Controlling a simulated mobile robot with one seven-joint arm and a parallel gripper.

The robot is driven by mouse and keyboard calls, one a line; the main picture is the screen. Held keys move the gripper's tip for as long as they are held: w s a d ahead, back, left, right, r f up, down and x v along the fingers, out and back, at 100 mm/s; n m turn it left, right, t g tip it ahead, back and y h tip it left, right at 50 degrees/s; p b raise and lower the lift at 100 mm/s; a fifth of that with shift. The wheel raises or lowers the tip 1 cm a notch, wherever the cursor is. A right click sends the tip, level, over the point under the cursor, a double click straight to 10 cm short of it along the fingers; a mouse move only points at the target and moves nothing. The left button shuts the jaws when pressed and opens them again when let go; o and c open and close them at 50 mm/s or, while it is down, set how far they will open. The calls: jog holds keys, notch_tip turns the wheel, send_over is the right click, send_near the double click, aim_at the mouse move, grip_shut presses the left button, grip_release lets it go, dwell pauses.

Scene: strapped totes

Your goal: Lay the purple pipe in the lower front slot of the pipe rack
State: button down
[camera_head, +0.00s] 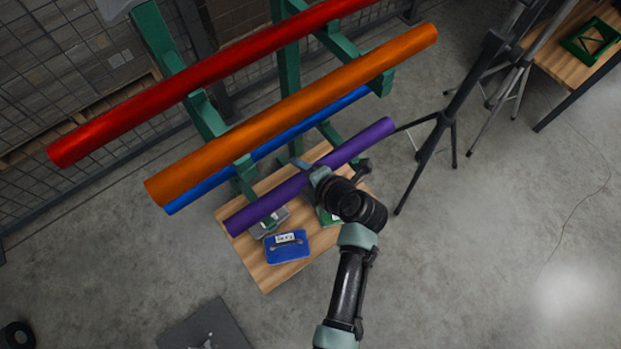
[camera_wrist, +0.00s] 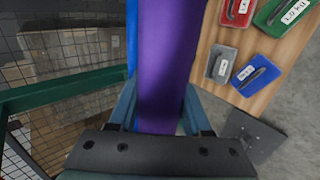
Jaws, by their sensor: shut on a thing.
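The purple pipe (camera_head: 259,207) is held in my gripper (camera_head: 309,174), which is shut around it near its middle. In the head view the pipe slants from lower left to upper right, in front of and below the blue pipe. In the wrist view the purple pipe (camera_wrist: 168,60) runs up between my gripper's fingers (camera_wrist: 160,112). The green pipe rack (camera_head: 289,65) bears a red pipe (camera_head: 200,85), an orange pipe (camera_head: 300,108) and a blue pipe (camera_head: 270,146). The lower front slot is hidden behind the pipes, and I cannot tell whether the purple pipe touches the rack.
A wooden table (camera_head: 266,273) stands under the purple pipe, with a blue labelled weight (camera_head: 287,247) and a grey one (camera_wrist: 221,64) on it. A black tripod (camera_head: 444,122) stands to the right. A mesh fence (camera_head: 50,75) is behind the rack.

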notch_tip(320, 180, down, 7)
jog(key=w+b, duration=0.1)
jog(key=b, duration=0.7)
jog(key=shift+w+a, duration=0.2)
jog(key=shift+a, duration=0.25)
jog(key=shift+c, duration=1.4)
grip_release()
jog(key=shift+s+f, duration=0.1)
jog(key=v, duration=1.3)
jog(key=shift+p, duration=0.45)
